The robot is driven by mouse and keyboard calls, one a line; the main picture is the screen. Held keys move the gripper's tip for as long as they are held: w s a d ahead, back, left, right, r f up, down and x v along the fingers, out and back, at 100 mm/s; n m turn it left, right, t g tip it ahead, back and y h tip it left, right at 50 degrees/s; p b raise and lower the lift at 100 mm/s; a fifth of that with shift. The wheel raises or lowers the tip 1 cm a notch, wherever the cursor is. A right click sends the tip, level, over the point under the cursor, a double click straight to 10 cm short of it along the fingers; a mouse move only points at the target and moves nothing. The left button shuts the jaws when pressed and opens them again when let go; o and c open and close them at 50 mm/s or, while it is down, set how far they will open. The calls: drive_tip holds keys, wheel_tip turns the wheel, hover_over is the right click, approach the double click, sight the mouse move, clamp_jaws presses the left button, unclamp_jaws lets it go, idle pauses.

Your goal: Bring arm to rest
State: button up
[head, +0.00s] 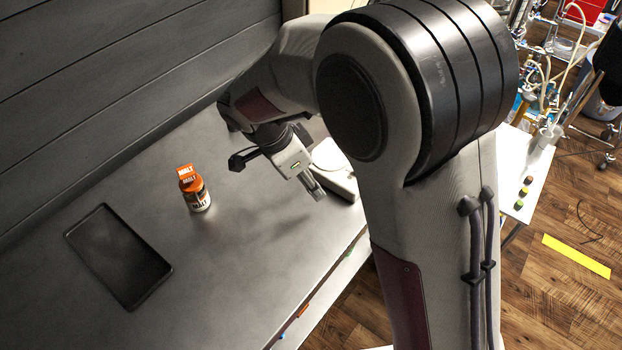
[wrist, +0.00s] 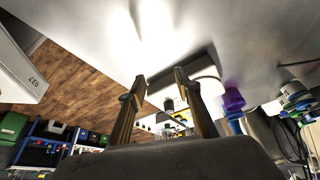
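My gripper (head: 315,189) hangs above the grey table in the head view, at the end of my arm, and nothing shows held in it. In the wrist view its two fingers (wrist: 162,76) stand apart with a clear gap between them. My arm's large grey links fill the middle and right of the head view and hide part of the table behind them.
An orange-capped malt jar (head: 195,190) stands on the table (head: 215,290), left of my gripper. A dark flat tray (head: 118,257) lies farther left. A white device (head: 335,170) sits just behind my gripper. The table between jar and gripper is clear.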

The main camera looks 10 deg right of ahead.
idle(0.4)
drive_tip(key=shift+n, duration=1)
drive_tip(key=shift+s+a+f+n, duration=0.1)
drive_tip(key=shift+s+f+n, duration=0.35)
drive_tip(key=shift+n, duration=0.45)
drive_tip(key=s+n+g, duration=0.1)
drive_tip(key=s+n, duration=0.2)
drive_tip(key=shift+s+n+y, duration=0.15)
drive_tip(key=shift+n+y, duration=0.15)
drive_tip(key=shift+n, duration=0.1)
drive_tip(key=s+d+r+n+t+y, duration=0.1)
drive_tip(key=s+d+r+n+t, duration=0.1)
drive_tip(key=s+d+r, duration=0.3)
drive_tip(key=s+d+r+n+t+y, duration=0.2)
drive_tip(key=s+d+r, duration=0.4)
drive_tip(key=s+r, duration=0.4)
drive_tip(key=s+n+t, duration=0.1)
drive_tip(key=s+n, duration=0.1)
drive_tip(key=s, duration=0.1)
drive_tip(key=shift+s+r+y, duration=0.15)
drive_tip(key=shift+s+y, duration=0.05)
drive_tip(key=shift+y, duration=0.1)
